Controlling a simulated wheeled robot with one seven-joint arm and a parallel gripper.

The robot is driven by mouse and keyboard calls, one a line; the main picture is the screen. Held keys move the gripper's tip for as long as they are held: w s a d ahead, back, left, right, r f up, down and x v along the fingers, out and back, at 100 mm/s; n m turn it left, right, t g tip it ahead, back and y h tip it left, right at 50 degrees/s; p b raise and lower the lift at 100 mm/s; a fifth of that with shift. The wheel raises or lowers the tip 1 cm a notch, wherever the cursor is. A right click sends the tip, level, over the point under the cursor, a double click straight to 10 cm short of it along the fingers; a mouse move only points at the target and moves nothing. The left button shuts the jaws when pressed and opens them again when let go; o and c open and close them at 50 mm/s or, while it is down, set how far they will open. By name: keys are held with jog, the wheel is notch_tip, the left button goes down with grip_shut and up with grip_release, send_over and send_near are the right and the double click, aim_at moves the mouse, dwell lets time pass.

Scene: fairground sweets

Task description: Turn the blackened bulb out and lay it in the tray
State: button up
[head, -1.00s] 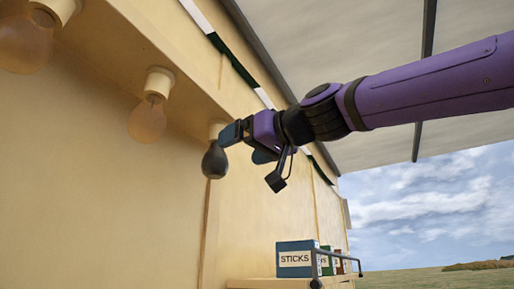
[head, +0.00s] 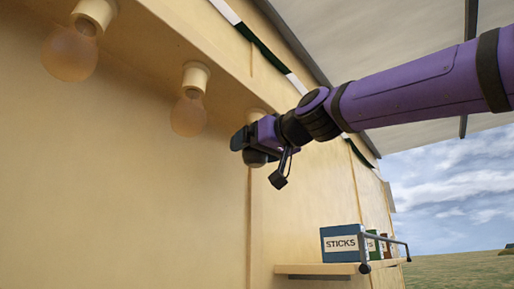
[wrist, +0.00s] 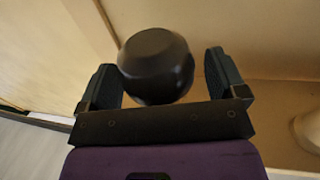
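The blackened bulb (head: 257,158) hangs from a cream socket (head: 256,116) on the stall's beam, mostly hidden behind my gripper (head: 249,146) in the head view. In the wrist view the dark, rounded bulb (wrist: 155,62) sits between the two fingers of my gripper (wrist: 163,80). The fingers are spread, with a gap on the bulb's right; on its left I cannot tell whether the finger touches. Two clear amber bulbs hang in sockets to the left, the nearer (head: 70,54) and the middle one (head: 188,114). No tray is recognisable.
A shelf (head: 315,269) at lower right holds a blue box marked STICKS (head: 342,243) and other small boxes, with a dark rail (head: 384,238) at its end. The cream wall (head: 150,200) stands close on the left. The space below the bulbs is clear.

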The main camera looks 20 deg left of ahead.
jog(key=c, duration=0.7)
jog(key=shift+m+t+h, duration=1.6)
jog(key=shift+t+h, duration=0.1)
jog(key=shift+t, duration=0.2)
jog(key=o, duration=1)
jog(key=c, duration=1.1)
jog(key=shift+m+t+h, duration=0.8)
jog(key=shift+m+h, duration=0.1)
jog(key=shift+h, duration=0.3)
